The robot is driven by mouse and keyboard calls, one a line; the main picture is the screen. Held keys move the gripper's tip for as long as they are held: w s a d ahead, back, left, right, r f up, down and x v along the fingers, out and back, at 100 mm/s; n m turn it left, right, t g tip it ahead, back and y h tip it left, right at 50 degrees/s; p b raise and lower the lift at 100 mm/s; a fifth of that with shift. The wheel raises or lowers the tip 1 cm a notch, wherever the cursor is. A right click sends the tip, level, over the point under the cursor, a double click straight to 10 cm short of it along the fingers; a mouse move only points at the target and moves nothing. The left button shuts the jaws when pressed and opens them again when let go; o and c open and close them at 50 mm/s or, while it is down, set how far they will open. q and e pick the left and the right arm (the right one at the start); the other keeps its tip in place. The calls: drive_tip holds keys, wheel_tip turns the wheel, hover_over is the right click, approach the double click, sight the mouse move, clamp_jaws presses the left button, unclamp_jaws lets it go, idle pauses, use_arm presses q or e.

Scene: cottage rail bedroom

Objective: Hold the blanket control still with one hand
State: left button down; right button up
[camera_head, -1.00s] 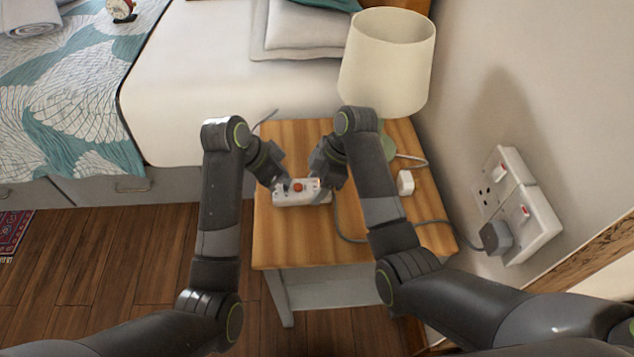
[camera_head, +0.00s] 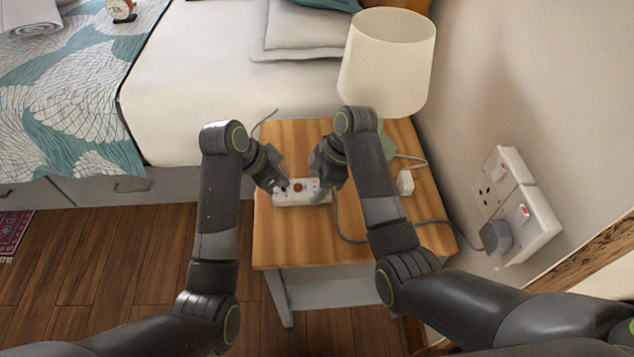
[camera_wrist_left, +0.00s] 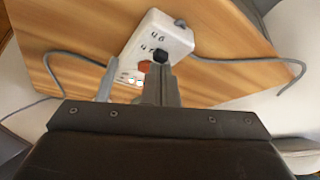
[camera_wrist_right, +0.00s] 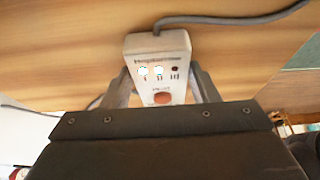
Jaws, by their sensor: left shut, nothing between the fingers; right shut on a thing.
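The blanket control (camera_head: 300,192) is a small white box with an orange-red round button, lying on the wooden bedside table (camera_head: 290,245). In the right wrist view, the control (camera_wrist_right: 157,48) shows lit marks and its button between the fingers. My right gripper (camera_head: 322,190) is shut on the control at its right end; it also shows in the right wrist view (camera_wrist_right: 160,90). My left gripper (camera_head: 284,188) is shut and empty at the control's left end.
A lamp with a cream shade (camera_head: 387,62) stands at the table's back. A white plug-like block (camera_head: 405,182) lies near the right edge. A grey cord (camera_head: 430,222) runs to a plug in the wall sockets (camera_head: 515,207). The bed (camera_head: 195,90) is behind. The table's front is clear.

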use_arm(q)
drive_tip(key=shift+s+a+f, duration=0.1)
drive_tip(key=shift+a+f, duration=0.05)
drive_tip(key=shift+a, duration=0.65)
wheel_tip(320, 180, up, 6)
idle(0.9)
use_arm(e)
drive_tip(key=o, duration=1.2)
